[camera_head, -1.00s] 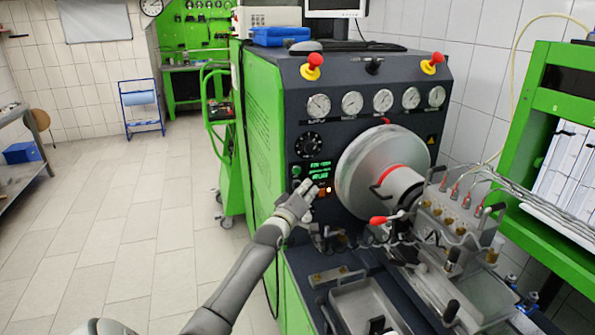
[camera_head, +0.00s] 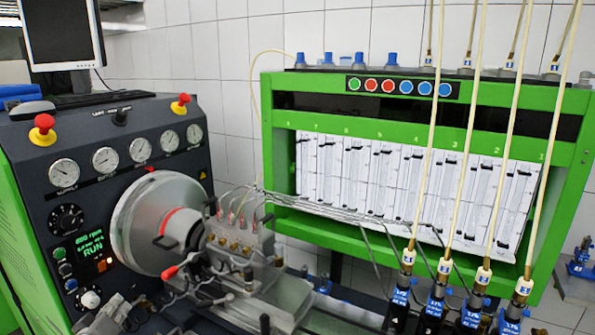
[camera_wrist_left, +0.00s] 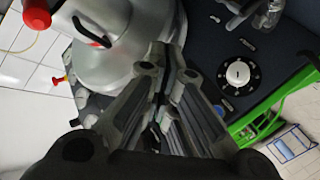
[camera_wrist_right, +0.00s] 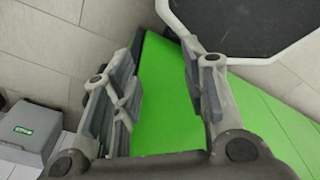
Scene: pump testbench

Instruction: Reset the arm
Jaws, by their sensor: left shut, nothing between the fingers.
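My left gripper (camera_head: 112,316) shows at the lower left of the head view, in front of the dark control panel (camera_head: 30,165). It is below the lit display (camera_head: 92,248) that reads RUN, close to a white knob (camera_head: 90,299). In the left wrist view its fingers (camera_wrist_left: 165,65) are together and empty. The silver flywheel (camera_wrist_left: 115,45) and a black dial (camera_wrist_left: 238,73) lie beyond them. My right arm is outside the head view. In the right wrist view my right gripper (camera_wrist_right: 162,50) has its fingers spread, with nothing between them, over a green surface (camera_wrist_right: 163,95).
The pump block (camera_head: 240,250) with several metal lines stands right of the flywheel (camera_head: 150,225). A green frame with measuring tubes (camera_head: 375,190) fills the right. Several injectors (camera_head: 437,300) on pale hoses stand in front. A grey box (camera_wrist_right: 30,135) lies left of my right gripper.

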